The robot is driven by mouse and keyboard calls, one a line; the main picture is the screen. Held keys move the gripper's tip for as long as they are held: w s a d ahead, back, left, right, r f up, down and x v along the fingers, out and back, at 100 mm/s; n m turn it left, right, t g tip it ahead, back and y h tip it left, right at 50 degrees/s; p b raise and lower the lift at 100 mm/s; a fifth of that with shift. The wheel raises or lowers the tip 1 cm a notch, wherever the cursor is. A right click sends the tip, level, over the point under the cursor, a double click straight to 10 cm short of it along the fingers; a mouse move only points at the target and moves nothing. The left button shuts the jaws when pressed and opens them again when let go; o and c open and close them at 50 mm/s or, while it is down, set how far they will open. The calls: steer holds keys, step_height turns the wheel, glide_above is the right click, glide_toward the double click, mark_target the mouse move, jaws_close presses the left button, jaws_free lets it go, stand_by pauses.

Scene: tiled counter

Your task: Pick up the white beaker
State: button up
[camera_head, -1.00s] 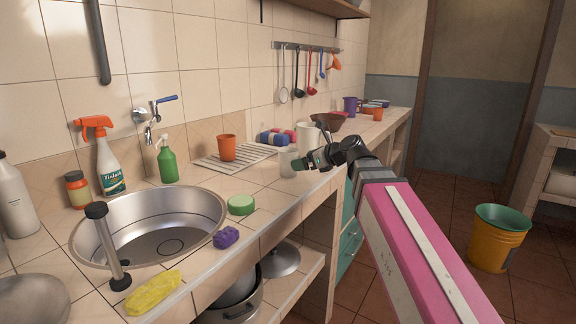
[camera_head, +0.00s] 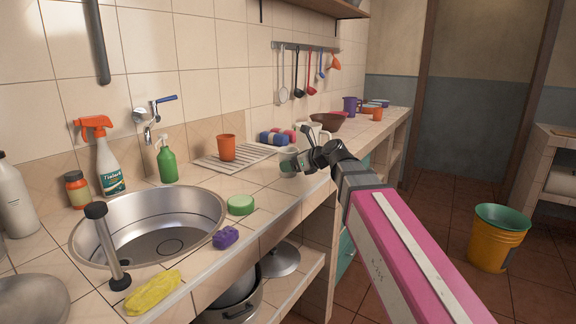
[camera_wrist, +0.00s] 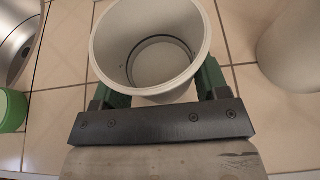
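The white beaker (camera_head: 287,152) stands near the counter's front edge in the head view, largely hidden behind my gripper (camera_head: 296,164). In the wrist view I look down into the empty beaker (camera_wrist: 160,60), with its round rim toward me. My gripper (camera_wrist: 165,82) has its two green finger pads spread wide, one on each side of the beaker. The rim hides parts of the pads, so I cannot see whether they touch the wall.
A white jug (camera_head: 313,130) stands close behind, and shows at the right of the wrist view (camera_wrist: 293,48). An orange cup (camera_head: 227,147) is on a striped drying rack (camera_head: 213,163). A green sponge (camera_head: 241,205) lies near the sink (camera_head: 190,205).

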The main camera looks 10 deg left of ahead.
stand_by(0.3)
steer(key=shift+r, duration=0.85)
step_height(320, 180, up, 2)
steer(key=shift+r, duration=0.2)
steer(key=s+d+r, duration=0.1)
steer(key=s+r, duration=0.6)
steer(key=s, duration=0.4)
steer(key=shift+s+d, duration=0.3)
steer(key=shift+d, duration=0.05)
